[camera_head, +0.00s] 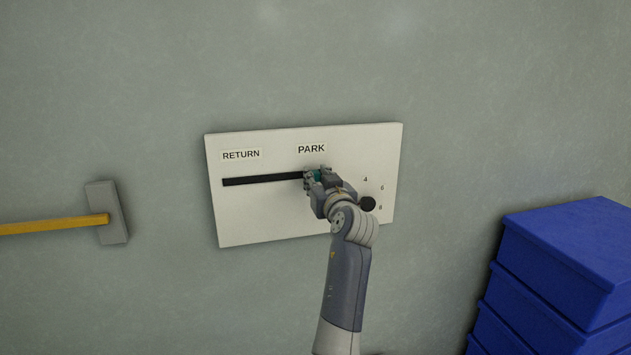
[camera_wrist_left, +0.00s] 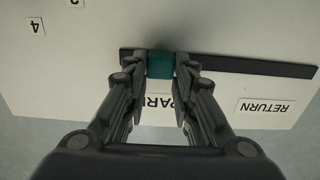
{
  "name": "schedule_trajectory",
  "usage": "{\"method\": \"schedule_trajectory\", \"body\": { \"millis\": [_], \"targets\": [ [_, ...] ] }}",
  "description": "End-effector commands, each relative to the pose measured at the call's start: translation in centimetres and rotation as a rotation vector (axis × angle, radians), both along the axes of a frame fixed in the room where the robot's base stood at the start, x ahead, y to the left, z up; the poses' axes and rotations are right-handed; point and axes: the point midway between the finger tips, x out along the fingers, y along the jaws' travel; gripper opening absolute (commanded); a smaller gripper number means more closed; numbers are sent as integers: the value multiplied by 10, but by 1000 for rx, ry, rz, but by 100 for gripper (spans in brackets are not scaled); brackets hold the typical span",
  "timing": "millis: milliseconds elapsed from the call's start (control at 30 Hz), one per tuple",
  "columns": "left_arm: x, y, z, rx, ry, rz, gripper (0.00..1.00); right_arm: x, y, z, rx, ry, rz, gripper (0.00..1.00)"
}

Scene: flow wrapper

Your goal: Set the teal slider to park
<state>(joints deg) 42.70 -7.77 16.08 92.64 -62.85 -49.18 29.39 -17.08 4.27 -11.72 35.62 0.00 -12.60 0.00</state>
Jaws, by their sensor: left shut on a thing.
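The teal slider (camera_wrist_left: 161,66) sits on a black track (camera_head: 262,180) in a white panel (camera_head: 260,220) on the wall. My left gripper (camera_head: 314,174) is shut on the slider, with one finger on each side of it in the left wrist view. The slider is at the track's end by the PARK label (camera_head: 311,149), directly below that label in the head view. The RETURN label (camera_head: 241,155) is above the other end of the track. In the head view the gripper hides most of the slider. My right gripper is not in view.
A black knob (camera_head: 367,204) with numbers around it is on the panel, just right of my left gripper. A grey block with a yellow bar (camera_head: 60,225) is on the wall at left. Blue stacked crates (camera_head: 565,260) stand at lower right.

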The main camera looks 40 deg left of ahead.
Motion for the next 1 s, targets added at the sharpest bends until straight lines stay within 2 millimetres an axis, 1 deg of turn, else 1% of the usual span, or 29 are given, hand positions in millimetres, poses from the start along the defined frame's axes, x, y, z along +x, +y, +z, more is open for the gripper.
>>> {"method": "schedule_trajectory", "body": {
  "millis": [67, 100, 167, 200, 467, 567, 667, 900, 1000],
  "targets": [
    [1, 0, 3, 2, -7, -4, 0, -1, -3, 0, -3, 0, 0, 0],
    [1, 0, 3, 3, -7, -4, 27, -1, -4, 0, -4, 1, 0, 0],
    [1, 0, 3, 2, -7, -4, 40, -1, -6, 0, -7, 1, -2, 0],
    [1, 0, 3, 2, -7, -4, 45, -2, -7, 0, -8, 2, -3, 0],
    [0, 0, 2, 1, -5, -3, 45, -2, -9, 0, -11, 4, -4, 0],
    [0, 0, 5, 1, -6, -2, 45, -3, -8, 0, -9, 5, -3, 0],
    [1, 0, 16, 1, -8, -3, 45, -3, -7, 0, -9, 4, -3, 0],
    [2, 0, 62, 0, -9, -3, 45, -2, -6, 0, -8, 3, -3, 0],
    [2, 0, 78, 0, -6, -3, 45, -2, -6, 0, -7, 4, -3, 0]
  ]
}}
